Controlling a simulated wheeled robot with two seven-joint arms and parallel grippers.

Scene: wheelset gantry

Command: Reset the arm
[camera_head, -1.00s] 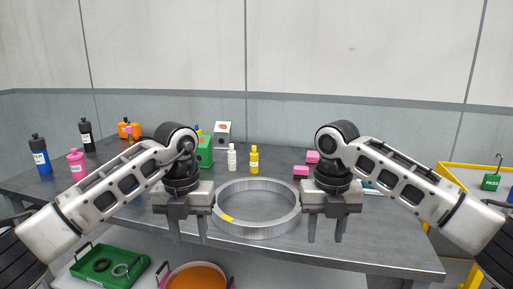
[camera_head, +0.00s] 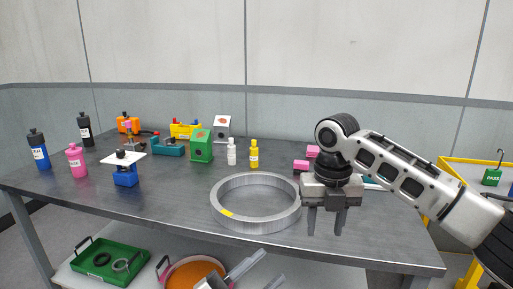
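A large grey metal ring (camera_head: 256,222) with a yellow mark on its front left lies flat on the grey table. My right gripper (camera_head: 325,235) hangs with its fingers pointing down just right of the ring. Its two fingers are apart with nothing between them. My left gripper (camera_head: 274,265) is low at the bottom of the view, in front of the table edge, its fingers pointing up and to the right. They are apart and empty. The rest of my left arm is out of view.
Bottles, a blue stand with a white top (camera_head: 125,173), a green box (camera_head: 201,147) and pink blocks (camera_head: 301,166) stand on the table (camera_head: 160,212). A green tray (camera_head: 105,268) and an orange bowl (camera_head: 190,276) sit below. A yellow frame (camera_head: 470,172) is at right.

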